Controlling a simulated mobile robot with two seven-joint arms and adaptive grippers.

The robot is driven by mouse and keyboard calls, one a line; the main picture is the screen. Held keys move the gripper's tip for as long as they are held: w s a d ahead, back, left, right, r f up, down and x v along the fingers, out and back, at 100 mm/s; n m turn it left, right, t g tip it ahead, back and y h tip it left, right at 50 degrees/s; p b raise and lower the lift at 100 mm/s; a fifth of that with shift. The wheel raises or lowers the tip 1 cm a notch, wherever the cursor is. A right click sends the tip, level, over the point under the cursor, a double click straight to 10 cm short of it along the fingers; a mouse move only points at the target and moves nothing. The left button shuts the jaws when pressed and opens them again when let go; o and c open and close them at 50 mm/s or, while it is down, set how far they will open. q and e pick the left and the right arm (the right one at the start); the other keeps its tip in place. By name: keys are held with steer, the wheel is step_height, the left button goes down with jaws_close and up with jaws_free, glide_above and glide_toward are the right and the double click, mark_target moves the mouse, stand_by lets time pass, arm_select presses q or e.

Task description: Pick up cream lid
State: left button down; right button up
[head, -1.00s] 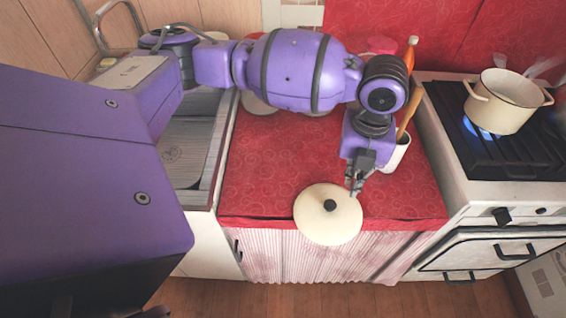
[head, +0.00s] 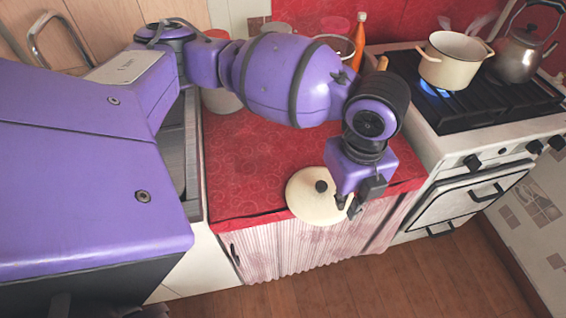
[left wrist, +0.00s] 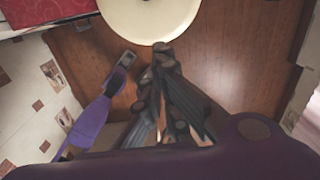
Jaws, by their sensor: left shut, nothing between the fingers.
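In the left wrist view the lid (left wrist: 150,15) shows at the top, just beyond the closed fingertips (left wrist: 163,48). The knob is out of that view.
The red counter (head: 250,160) is bare left of the lid. Containers and an orange bottle (head: 359,38) stand behind my arm. A stove (head: 480,110) on the right bears a cream pot (head: 450,65) over a blue flame and a kettle (head: 520,55).

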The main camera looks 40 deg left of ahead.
mark_target(324, 206)
arm_select(q)
steer(key=f, duration=0.5)
steer(key=f+b, duration=0.1)
steer(key=f, duration=0.2)
steer(key=shift+s+a, duration=0.15)
steer(key=shift+s, duration=0.15)
steer(key=shift+w+a+f, duration=0.15)
steer(key=shift+w+a, duration=0.8)
steer(key=shift+a, duration=0.3)
steer(key=shift+w+a, duration=0.35)
steer(key=shift+a, duration=0.05)
steer(key=shift+w+a+r+p, duration=0.35)
steer(key=shift+a+p, duration=0.2)
steer(key=shift+p, duration=0.5)
steer(key=shift+w+a+f, duration=0.1)
steer(key=shift+f, duration=0.25)
